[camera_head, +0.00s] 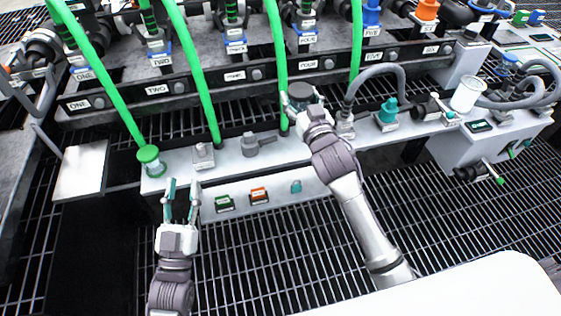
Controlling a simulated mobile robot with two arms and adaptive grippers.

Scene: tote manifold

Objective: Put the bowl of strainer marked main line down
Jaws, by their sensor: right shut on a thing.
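My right gripper (300,106) is shut on a dark grey, round, cup-like piece (301,90) above the light grey manifold bench (230,155). This piece may be the strainer bowl, but no main line marking is readable on it. The gripper hides part of it, and I cannot tell whether it touches anything below. My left gripper (181,190) is open and empty in front of the bench's left part, with its two fingers apart. A white cylindrical cup (467,94) stands at the right end.
Several green hoses rise from the bench and rack. A green-capped fitting (148,156) is at the left, with a grey bare plate (80,170) beside it. Grey fittings (203,155) and a teal fitting (388,112) stand on the bench. Grating floor (270,260) lies in front.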

